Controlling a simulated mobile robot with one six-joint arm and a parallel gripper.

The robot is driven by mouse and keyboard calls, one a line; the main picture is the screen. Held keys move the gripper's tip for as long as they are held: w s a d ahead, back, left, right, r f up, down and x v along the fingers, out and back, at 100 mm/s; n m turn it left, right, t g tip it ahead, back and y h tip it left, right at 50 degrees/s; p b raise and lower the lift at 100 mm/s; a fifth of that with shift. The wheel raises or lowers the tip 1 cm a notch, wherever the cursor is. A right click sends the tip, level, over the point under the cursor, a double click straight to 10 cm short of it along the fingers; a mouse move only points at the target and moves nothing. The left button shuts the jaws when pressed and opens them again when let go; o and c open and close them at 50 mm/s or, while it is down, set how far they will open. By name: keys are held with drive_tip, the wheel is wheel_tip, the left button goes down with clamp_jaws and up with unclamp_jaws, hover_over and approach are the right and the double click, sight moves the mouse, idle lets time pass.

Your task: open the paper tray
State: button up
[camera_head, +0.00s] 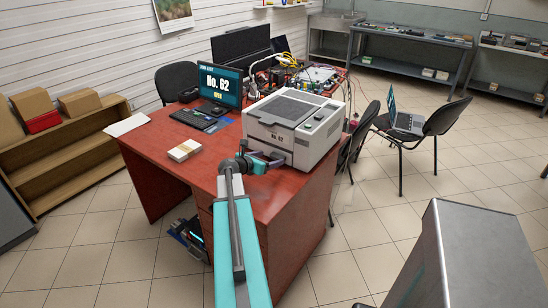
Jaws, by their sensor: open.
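A white and grey printer (318,140) stands on the red-brown desk (200,165). The paper tray appears to be the front panel (264,134) low on that face. It looks flush with the body, but it is small and partly behind my gripper. My gripper (272,159) is open and empty, just in front of the printer's lower front. Whether it touches the printer I cannot tell. My teal arm reaches up to it from the bottom of the picture.
A grey metal cabinet (465,250) stands at lower right. A black chair (440,122) holds a laptop. Tiled floor is clear between.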

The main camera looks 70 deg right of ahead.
sight(277, 157)
drive_tip(key=shift+p+x, duration=0.35)
drive_tip(key=shift+x, duration=1.95)
